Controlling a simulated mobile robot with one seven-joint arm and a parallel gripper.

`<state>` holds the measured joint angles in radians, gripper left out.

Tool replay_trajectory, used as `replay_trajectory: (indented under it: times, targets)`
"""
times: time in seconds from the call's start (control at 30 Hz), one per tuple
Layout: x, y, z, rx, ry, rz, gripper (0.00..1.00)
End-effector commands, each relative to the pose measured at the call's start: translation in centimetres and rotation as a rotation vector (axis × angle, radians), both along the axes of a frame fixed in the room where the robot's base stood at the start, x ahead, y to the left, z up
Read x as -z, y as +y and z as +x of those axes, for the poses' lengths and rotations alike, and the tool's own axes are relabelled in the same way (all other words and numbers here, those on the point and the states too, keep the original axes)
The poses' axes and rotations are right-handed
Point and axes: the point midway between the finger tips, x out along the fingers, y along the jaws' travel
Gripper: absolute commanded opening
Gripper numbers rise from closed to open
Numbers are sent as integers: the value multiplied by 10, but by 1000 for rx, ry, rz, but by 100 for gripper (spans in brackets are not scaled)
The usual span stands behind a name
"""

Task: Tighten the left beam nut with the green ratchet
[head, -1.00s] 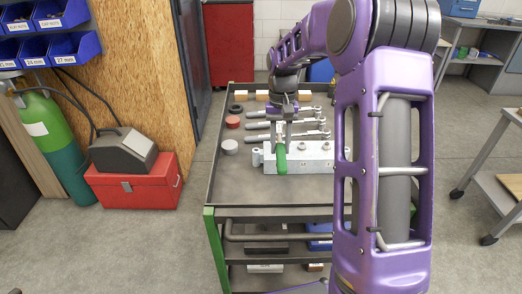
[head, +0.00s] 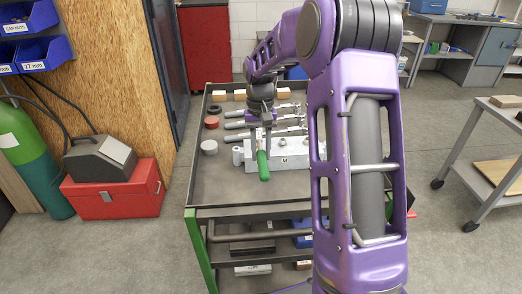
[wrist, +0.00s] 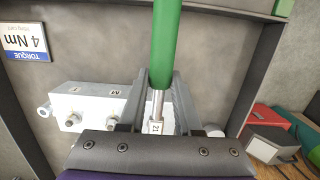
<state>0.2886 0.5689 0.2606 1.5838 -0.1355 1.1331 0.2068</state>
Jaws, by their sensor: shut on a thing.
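My gripper (wrist: 158,108) is shut on the green ratchet (wrist: 166,45), around its metal shank just past the green handle. The shank carries a small numbered label. In the head view the green handle (head: 263,166) hangs below my gripper (head: 261,137), in front of the left part of the silver beam (head: 290,158). In the wrist view the beam (wrist: 92,100) lies to the left of the gripper, with two nuts (wrist: 72,120) (wrist: 112,126) in sight and an "M" label. The ratchet's head and any left nut it may touch are hidden behind my gripper.
The beam lies on a grey cart tray (head: 215,185) with a raised rim. Several silver wrenches (head: 250,124), a red round tin (head: 211,122), a grey round tin (head: 209,147) and wooden blocks (head: 219,96) lie nearby. A red toolbox (head: 115,192) stands on the floor.

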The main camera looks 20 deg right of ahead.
Motion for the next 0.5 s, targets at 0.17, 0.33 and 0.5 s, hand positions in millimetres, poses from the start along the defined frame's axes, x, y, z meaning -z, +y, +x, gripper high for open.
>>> replay_trajectory:
  times: [0.17, 0.33, 0.5]
  targets:
    - [3, 0, 0, 0, -2, 0, 0]
    - [8, 0, 0, 0, -2, 0, 0]
    - [13, 0, 0, 0, -1, 0, 0]
